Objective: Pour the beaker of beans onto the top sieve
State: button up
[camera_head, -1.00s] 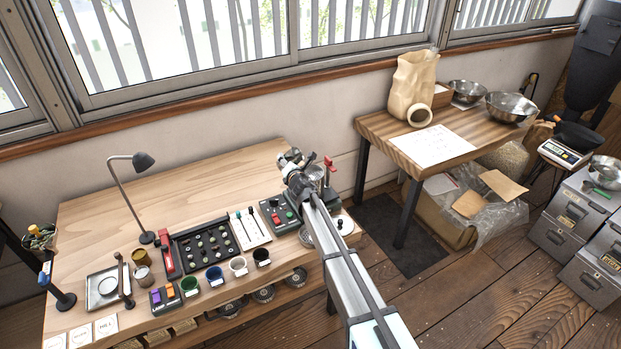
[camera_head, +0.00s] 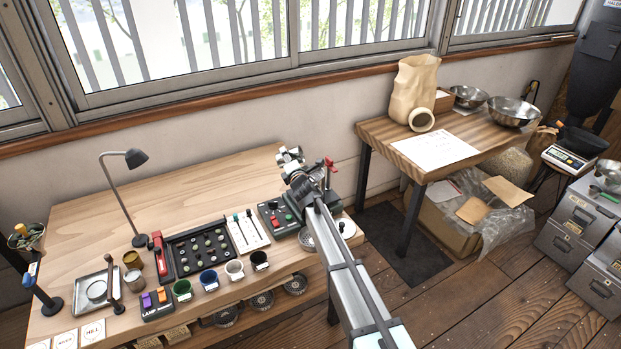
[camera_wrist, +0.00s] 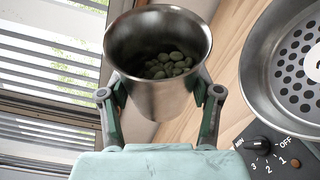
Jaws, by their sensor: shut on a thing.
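A metal beaker (camera_wrist: 160,90) fills the middle of the wrist view, with green beans (camera_wrist: 168,66) visible inside it. My gripper (camera_wrist: 160,105) is shut on the beaker, one finger on each side. The beaker's mouth faces the upper part of the picture. A round metal sieve (camera_wrist: 290,57) with a perforated floor lies to the right of the beaker, apart from it. No beans show on its visible part, and its right side is cut off. In the head view my gripper (camera_head: 291,158) is over the bench's right end, where my arm hides much of the sieve.
A dial control panel (camera_wrist: 268,152) sits below the sieve. On the bench (camera_head: 90,215) are a lamp (camera_head: 137,158), a dark bean tray (camera_head: 200,250), several cups and a red-handled device (camera_head: 330,165). A side table (camera_head: 385,130) stands at the right. The bench's back left is clear.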

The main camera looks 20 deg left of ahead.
aim_at(296, 155)
jog(key=shift+f+b, duration=0.1)
jog(key=shift+b, duration=0.25)
jog(key=shift+d+r+m, duration=0.15)
jog(key=shift+r+m, duration=0.05)
jog(key=shift+m, duration=0.2)
jog(key=shift+w+d+r+m+t+p, duration=0.2)
jog(key=shift+d+r+m+t+p, duration=0.2)
jog(key=shift+m, duration=0.2)
jog(key=shift+d+f+m+y+b, duration=0.4)
jog(key=shift+m+b, duration=0.5)
jog(key=shift+b, duration=2.05)
jog(key=shift+w+d+r+m+t+b, duration=0.2)
jog(key=shift+m+b, duration=0.4)
jog(key=shift+b, duration=0.95)
jog(key=shift+d+r+m+t+b, duration=0.1)
jog(key=shift+r+m+t+b, duration=0.35)
jog(key=shift+b, duration=1.15)
jog(key=shift+w+d+r+m+t+b, duration=0.15)
jog(key=shift+m+b, duration=0.6)
jog(key=shift+b, duration=0.8)
jog(key=shift+d+f+m+t+b, duration=0.4)
jog(key=shift+m+b, duration=0.5)
jog(key=shift+b, duration=2.3)
